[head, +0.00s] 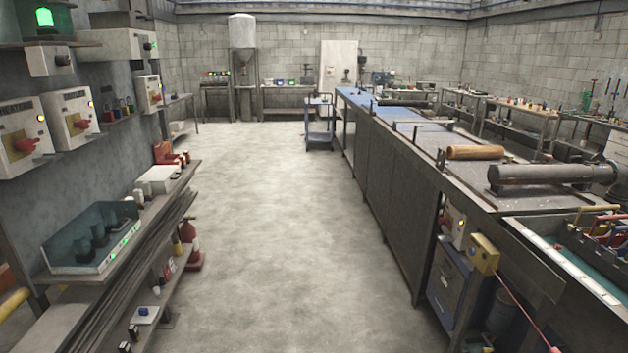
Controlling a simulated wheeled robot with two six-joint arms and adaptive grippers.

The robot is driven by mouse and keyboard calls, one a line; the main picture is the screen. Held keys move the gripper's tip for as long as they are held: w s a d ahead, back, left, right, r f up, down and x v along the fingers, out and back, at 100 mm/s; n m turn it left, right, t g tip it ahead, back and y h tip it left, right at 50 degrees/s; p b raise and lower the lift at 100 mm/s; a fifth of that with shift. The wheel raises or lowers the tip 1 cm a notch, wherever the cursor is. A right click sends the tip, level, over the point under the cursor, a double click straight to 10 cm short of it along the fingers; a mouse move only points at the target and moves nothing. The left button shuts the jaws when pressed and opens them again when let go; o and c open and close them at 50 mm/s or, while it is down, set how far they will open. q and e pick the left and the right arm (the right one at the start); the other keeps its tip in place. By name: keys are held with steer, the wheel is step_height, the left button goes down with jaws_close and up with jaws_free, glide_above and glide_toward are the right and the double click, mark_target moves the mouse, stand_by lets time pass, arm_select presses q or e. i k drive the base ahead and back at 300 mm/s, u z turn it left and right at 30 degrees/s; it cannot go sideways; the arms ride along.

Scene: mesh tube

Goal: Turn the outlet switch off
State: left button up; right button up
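Two white switch boxes with red handles on yellow plates, the near one (18,115) and the one beside it (65,105), hang on the left wall. Each shows a small yellow light. A smaller box with a red handle (152,80) hangs further along that wall. Another pale box (458,212) with a red part and a light is on the near side of the long bench. I cannot tell which of these is the outlet switch, as no label is readable. Neither of my grippers is in view.
A shelf unit (165,205) with a glass-sided tray (75,262) runs along the left. The long bench (385,205) stands right, with a yellow box (484,253) and red cable at its near end. The pale floor (270,230) between is clear. A blue cart (320,135) stands further back.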

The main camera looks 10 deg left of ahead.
mark_target(82, 124)
steer(key=i, duration=2.5)
steer(key=u, duration=1.3)
steer(key=i, duration=1.7)
steer(key=u, duration=0.85)
